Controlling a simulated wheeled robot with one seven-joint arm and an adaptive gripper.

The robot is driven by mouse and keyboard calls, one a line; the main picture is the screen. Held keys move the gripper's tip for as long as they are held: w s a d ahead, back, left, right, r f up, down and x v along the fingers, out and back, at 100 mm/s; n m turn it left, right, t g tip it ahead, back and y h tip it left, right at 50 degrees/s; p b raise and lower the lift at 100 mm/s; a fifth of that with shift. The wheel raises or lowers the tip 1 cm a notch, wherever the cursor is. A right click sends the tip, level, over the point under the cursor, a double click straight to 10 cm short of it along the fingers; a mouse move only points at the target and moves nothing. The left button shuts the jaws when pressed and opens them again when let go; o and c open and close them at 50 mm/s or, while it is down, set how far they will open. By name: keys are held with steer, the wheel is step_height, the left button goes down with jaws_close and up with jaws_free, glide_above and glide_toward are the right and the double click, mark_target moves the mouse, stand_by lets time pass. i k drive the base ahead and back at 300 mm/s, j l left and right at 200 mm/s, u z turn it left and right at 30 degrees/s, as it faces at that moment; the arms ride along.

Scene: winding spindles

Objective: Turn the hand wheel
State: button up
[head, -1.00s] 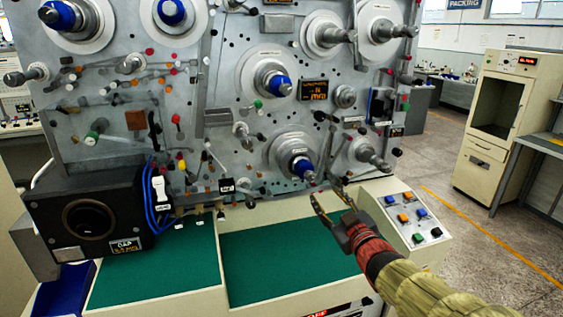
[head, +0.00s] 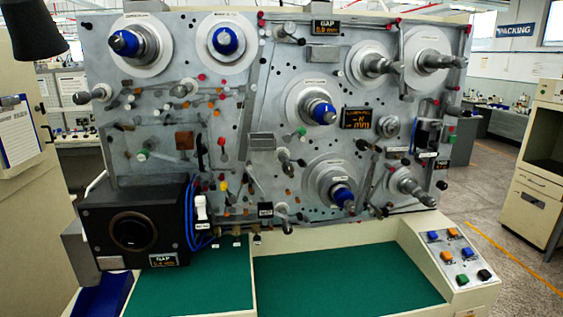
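No part is plainly marked as the hand wheel, and I cannot tell which one it is. A small round grey knob (head: 388,126) sits on the right half of the upright metal panel (head: 290,75), right of a dark display. A black box (head: 100,205) at the lower left has a dark round part (head: 132,231) on its front; I cannot tell whether that is a wheel or an opening. Spindles with blue hubs, such as the middle one (head: 322,112), stand out from the panel. My gripper is not in view.
A green work surface (head: 345,280) lies below the panel, clear on top. A sloped control box (head: 455,260) with coloured buttons stands at its right. A blue bin (head: 103,295) is at the lower left. A cream cabinet (head: 535,200) stands beyond open floor at the right.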

mark_target(131, 232)
steer(key=u, duration=1.45)
